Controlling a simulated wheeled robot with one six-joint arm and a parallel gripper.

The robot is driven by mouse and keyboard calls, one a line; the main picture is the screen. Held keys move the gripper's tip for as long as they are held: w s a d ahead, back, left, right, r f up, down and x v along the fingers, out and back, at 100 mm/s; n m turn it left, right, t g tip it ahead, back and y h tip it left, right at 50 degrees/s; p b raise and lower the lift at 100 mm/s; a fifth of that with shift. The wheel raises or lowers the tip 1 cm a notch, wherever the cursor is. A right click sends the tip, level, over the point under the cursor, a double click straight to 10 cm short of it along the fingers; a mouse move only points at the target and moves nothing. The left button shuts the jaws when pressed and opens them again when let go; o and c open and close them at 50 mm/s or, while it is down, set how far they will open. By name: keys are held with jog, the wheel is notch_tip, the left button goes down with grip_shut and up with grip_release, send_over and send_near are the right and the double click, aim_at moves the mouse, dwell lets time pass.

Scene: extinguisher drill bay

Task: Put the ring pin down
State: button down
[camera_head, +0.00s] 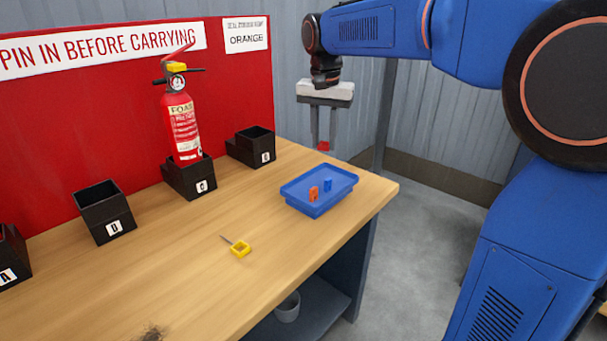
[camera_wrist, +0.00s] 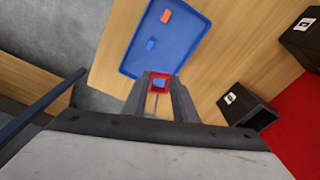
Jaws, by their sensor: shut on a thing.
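My gripper (camera_head: 323,136) is shut on a red ring pin (camera_head: 324,146), held in the air above and behind the blue tray (camera_head: 301,201). In the wrist view, the red square ring (camera_wrist: 151,85) shows between the fingertips, with a thin pin shaft (camera_wrist: 155,104) running back between the fingers. The blue tray (camera_wrist: 196,44) lies below and beyond it. A yellow ring pin (camera_head: 240,249) lies on the wooden bench (camera_head: 180,285), its thin shaft pointing up-left. An orange piece (camera_head: 313,193) and a blue piece (camera_head: 328,185) are in the tray; their shafts cannot be made out.
A red extinguisher (camera_head: 184,128) with a yellow part on top stands in the black box C (camera_head: 180,187). A sign (camera_head: 246,38) reads ORANGE. Bench front-centre is mostly clear.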

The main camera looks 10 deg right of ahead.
aim_at(320, 182)
jog(key=shift+w+a+f, duration=0.15)
jog(key=shift+w+f, duration=0.05)
jog(key=shift+w, duration=0.05)
jog(key=shift+a+f, duration=0.1)
jog(key=shift+f, duration=4.7)
jog(key=shift+f, duration=0.1)
jog(key=c, duration=1.4)
grip_release()
jog(key=shift+c, duration=0.2)
